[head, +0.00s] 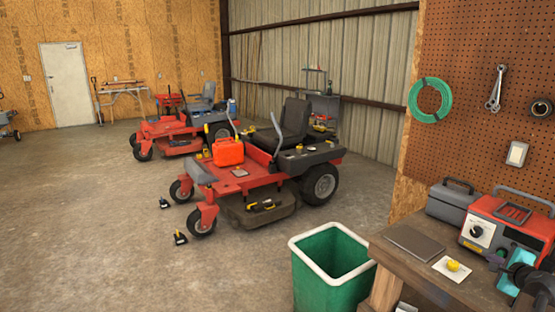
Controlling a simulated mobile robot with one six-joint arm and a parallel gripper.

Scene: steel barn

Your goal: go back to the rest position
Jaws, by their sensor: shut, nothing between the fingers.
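Part of my arm, dark with teal caps, shows at the bottom right corner in the head view, in front of the workbench (382,248). I cannot make out any gripper fingers there, and no object is seen held by the arm. The task names no other object.
The bench bears a grey toolbox (455,200), a red machine (505,225), a dark flat plate (413,242) and a yellow knob (453,265) on a pale plate. A green bin (332,270) stands left of it.

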